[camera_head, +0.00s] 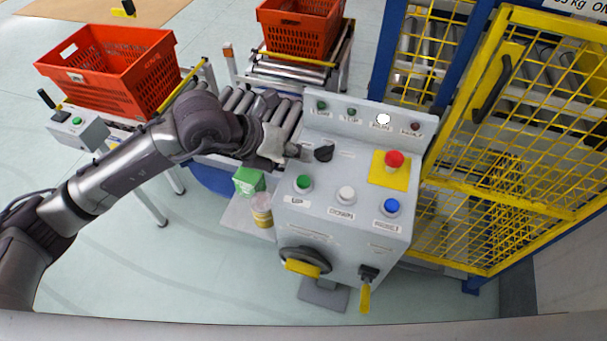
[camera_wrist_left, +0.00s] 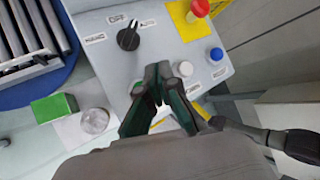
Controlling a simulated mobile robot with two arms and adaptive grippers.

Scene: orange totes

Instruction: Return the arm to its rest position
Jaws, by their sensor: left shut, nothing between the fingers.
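My left arm comes in from the left of the head view. Its left gripper (camera_head: 298,152) is beside the upper left edge of the grey control console (camera_head: 345,215), close to the black rotary knob (camera_head: 323,152). In the left wrist view the fingers (camera_wrist_left: 165,73) are shut and empty over the console face. The knob (camera_wrist_left: 129,39) shows there apart from the fingertips, up and to the left. The white button (camera_wrist_left: 183,68) lies just right of the fingers. The green button is largely hidden by them. My right gripper is in neither view.
The console also bears a red emergency button (camera_head: 394,159) and a blue button (camera_head: 392,206). Orange totes (camera_head: 115,70) stand on roller conveyors behind and left. A green box (camera_head: 248,181) and a jar (camera_head: 262,211) sit left of the console. A yellow mesh fence (camera_head: 540,150) closes the right.

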